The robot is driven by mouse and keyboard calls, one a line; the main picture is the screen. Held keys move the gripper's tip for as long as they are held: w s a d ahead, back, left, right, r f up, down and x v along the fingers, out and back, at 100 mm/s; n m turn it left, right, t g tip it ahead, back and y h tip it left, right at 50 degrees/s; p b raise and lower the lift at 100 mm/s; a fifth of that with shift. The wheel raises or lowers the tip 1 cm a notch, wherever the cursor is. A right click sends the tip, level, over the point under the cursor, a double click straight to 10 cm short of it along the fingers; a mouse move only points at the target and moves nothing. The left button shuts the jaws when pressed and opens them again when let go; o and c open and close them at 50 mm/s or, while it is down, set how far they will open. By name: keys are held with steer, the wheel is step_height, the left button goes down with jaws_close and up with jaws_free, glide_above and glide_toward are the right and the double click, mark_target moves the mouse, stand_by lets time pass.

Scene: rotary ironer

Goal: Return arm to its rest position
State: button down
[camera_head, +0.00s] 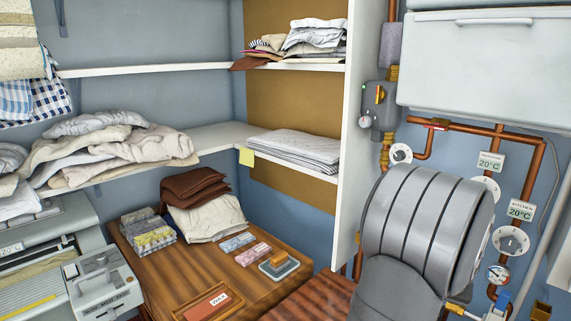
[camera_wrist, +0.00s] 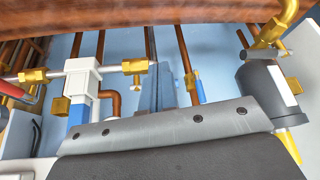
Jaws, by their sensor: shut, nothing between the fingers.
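My arm, a large grey ribbed link, fills the lower right of the head view, in front of the pipe wall. My gripper is not visible there.
Right of my arm are copper pipes (camera_head: 537,165) and dials (camera_head: 510,241); a white cabinet (camera_head: 467,65) hangs above. A white shelf panel (camera_head: 352,130) stands just left. A wooden table (camera_head: 255,292) holds folded cloths and a WAX tray (camera_head: 208,303). The ironer (camera_head: 100,285) is at lower left.

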steer(key=w+d+f, duration=0.2)
steer(key=w+d, duration=0.1)
steer(key=w, duration=0.1)
steer(key=shift+w+d+f, duration=0.15)
steer(key=shift+d+f, duration=0.05)
steer(key=shift+d, duration=0.2)
